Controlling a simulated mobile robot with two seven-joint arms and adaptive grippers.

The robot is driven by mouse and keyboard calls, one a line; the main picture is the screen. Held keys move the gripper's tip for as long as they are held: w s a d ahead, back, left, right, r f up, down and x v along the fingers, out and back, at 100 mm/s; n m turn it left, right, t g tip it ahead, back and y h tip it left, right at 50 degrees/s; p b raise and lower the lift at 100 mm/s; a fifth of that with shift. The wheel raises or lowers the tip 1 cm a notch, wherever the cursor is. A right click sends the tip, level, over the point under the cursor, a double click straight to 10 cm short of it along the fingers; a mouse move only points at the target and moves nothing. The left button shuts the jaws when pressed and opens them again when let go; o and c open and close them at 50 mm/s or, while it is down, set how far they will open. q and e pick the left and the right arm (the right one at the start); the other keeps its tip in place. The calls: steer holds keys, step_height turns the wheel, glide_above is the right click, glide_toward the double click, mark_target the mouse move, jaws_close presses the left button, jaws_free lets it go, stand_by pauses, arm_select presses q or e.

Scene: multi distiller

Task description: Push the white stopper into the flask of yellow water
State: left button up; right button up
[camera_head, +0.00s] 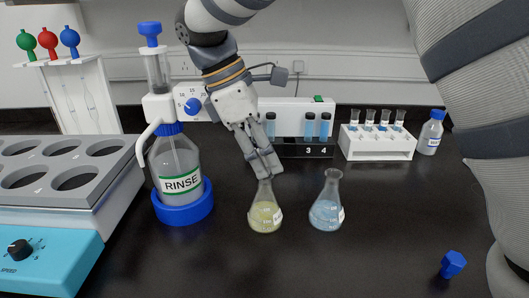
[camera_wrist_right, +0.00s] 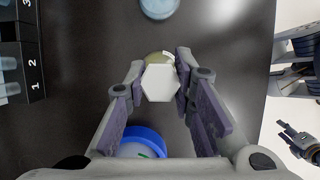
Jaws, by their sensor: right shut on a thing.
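The flask of yellow water (camera_head: 265,216) stands upright on the dark bench, left of the blue-water flask (camera_head: 327,213). My right gripper (camera_head: 267,170) points down at its mouth. In the right wrist view my right gripper (camera_wrist_right: 160,80) is shut on the white stopper (camera_wrist_right: 159,83), a hexagonal piece between the fingertips. The yellow flask (camera_wrist_right: 156,57) shows partly behind the stopper there. The fingers hide the stopper in the head view, so I cannot tell how deep it sits. My left gripper (camera_wrist_right: 301,143) seems to be at the right wrist view's right edge.
The rinse bottle (camera_head: 176,170) in its blue ring stands close left of the yellow flask. A blue stopper (camera_head: 453,264) lies at the front right. A white tube rack (camera_head: 377,145) and small bottle (camera_head: 431,132) stand behind. A grey-topped machine (camera_head: 60,165) fills the left. The front middle is clear.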

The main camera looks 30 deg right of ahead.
steer(key=shift+f, duration=0.6)
steer(key=o, duration=0.8)
steer(key=v, duration=1.2)
steer(key=shift+d, duration=0.1)
